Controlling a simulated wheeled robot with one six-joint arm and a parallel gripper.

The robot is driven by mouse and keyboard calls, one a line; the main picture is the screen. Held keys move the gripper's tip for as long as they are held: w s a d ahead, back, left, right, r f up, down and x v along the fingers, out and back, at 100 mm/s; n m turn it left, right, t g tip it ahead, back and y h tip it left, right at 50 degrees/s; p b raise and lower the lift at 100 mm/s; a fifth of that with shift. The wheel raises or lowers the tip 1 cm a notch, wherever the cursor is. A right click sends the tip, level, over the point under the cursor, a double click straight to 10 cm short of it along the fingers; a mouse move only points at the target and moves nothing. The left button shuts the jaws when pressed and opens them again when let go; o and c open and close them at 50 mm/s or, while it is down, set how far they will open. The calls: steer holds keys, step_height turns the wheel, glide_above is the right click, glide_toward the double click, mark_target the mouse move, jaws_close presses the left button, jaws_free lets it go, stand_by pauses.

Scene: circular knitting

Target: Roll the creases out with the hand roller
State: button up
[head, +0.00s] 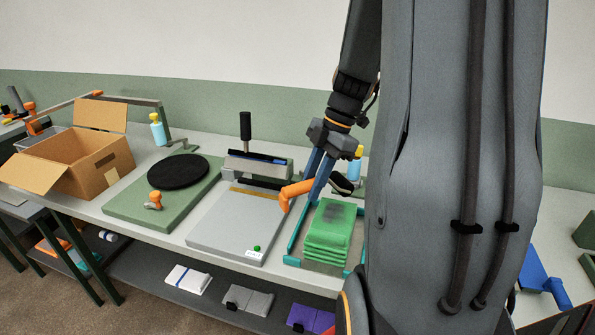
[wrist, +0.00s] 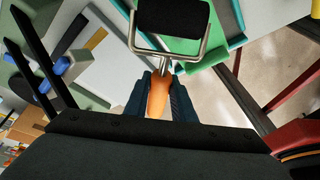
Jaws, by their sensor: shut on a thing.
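My gripper (head: 314,192) is shut on the orange handle (head: 292,190) of the hand roller, which also shows between the jaws in the wrist view (wrist: 158,95). The roller's dark cylinder (wrist: 172,18) sits in a metal frame beyond the jaws. In the head view the cylinder (head: 341,184) is partly hidden behind the fingers. A stack of folded green fabric (head: 327,238) lies in a teal-edged tray (head: 293,243), below and in front of the roller. A dark patch, apparently a shadow, lies on its top. I see no clear contact between roller and fabric.
A grey press (head: 215,233) with a black lever stands left of the tray. Further left are a green board (head: 120,213) with a black disc (head: 178,171) and an open cardboard box (head: 85,165). Folded cloths (head: 248,300) lie on the lower shelf. My arm hides the right part.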

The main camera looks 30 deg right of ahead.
steer(key=shift+w, duration=0.15)
steer(key=shift+f+b, duration=1.65)
steer(key=shift+f, duration=0.75)
steer(key=shift+f+b, duration=0.45)
steer(key=shift+f, duration=0.15)
steer(key=o, duration=0.8)
steer(key=shift+r, duration=0.35)
